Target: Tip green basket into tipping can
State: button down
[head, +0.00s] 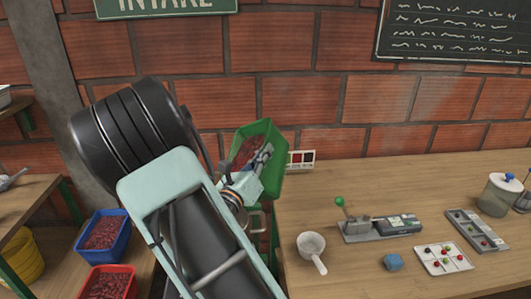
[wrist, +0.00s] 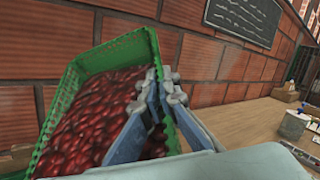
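The green basket (head: 278,160) is full of dark red cherries and sits tilted near the brick wall, at the left end of the wooden counter. In the wrist view, the basket (wrist: 110,52) fills the left half, cherries still inside. My gripper (head: 264,154) is at the basket's right side. In the wrist view, the fingers of my gripper (wrist: 162,88) are close together across the right-hand rim, with the basket wall between them. What lies beneath the basket is mostly hidden by my arm. I cannot make out the tipping can.
A blue bin (head: 104,236) and a red bin (head: 107,283) of cherries stand at lower left, by a yellow bucket (head: 24,255).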

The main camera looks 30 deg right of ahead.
jog(key=shift+w+a+r+n+t+h, duration=0.1)
jog(key=shift+a+r+n+t+h, duration=0.15)
jog(key=shift+a+n+t, duration=0.25)
jog(key=shift+w+a+r+n+t+h, duration=0.15)
jog(key=shift+a+r+n+t, duration=0.15)
jog(key=shift+a, duration=0.25)
jog(key=shift+s, duration=0.1)
jog(key=shift+a+f, duration=0.1)
jog(key=shift+a+f+n+t+h+b, duration=0.1)
jog(key=shift+a+n+t+h+b, duration=0.25)
jog(key=shift+a+n+t, duration=0.75)
jog(key=shift+a+f, duration=0.1)
jog(key=shift+a, duration=0.2)
jog(key=shift+w+a+f+n+t+b, duration=0.15)
jog(key=shift+a+f+n+t+b, duration=0.1)
jog(key=shift+a+n+t, duration=0.45)
jog(key=shift+w+a+f+n+t+b, duration=0.1)
jog(key=shift+w+a+f+n+t, duration=0.1)
jog(key=shift+a+n+t, duration=0.45)
jog(key=shift+n, duration=0.35)
jog(key=shift+d+f+b, duration=0.1)
jog(key=shift+b, duration=0.2)
